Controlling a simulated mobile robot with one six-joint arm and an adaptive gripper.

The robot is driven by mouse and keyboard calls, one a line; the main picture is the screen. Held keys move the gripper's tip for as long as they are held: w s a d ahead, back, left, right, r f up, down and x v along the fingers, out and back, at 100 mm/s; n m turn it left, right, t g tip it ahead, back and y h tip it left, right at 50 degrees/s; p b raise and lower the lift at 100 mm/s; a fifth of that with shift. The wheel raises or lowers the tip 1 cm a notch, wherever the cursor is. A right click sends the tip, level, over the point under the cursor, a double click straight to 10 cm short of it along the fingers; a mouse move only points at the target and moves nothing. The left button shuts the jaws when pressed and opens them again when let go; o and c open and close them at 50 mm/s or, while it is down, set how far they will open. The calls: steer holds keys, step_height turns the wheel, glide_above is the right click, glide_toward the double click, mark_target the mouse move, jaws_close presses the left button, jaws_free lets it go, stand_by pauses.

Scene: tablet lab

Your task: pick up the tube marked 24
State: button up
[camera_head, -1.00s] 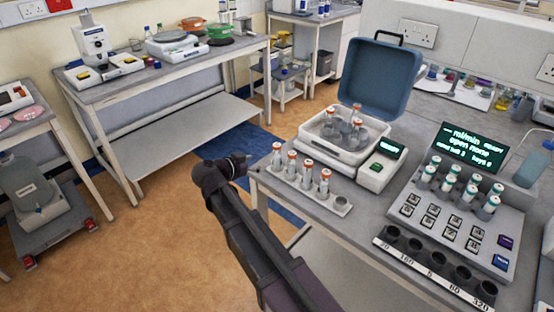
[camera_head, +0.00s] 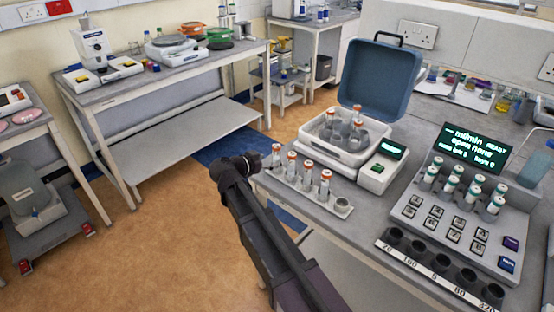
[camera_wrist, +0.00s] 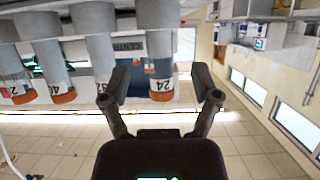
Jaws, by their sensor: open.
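The tube marked 24 (camera_wrist: 161,78) has an orange cap and a white label, and appears inverted in the wrist view. It shows between the fingers of my open gripper (camera_wrist: 160,82), with a gap on each side; I cannot tell whether it lies within finger reach. In the head view several orange-capped tubes stand upright in a white rack (camera_head: 342,208) at the bench's left edge. Their numbers are unreadable there. My gripper (camera_head: 248,162) is just left of the leftmost tube (camera_head: 276,156).
Other orange-capped tubes (camera_wrist: 60,80) stand left of tube 24 in the wrist view. Behind the rack is an open centrifuge (camera_head: 348,157) with a raised blue lid. Left of the bench is open floor.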

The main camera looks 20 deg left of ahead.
mark_target(274, 160)
steer(key=shift+b+x, duration=0.75)
steer(key=shift+x, duration=1.45)
steer(key=shift+s, duration=0.1)
jaws_close()
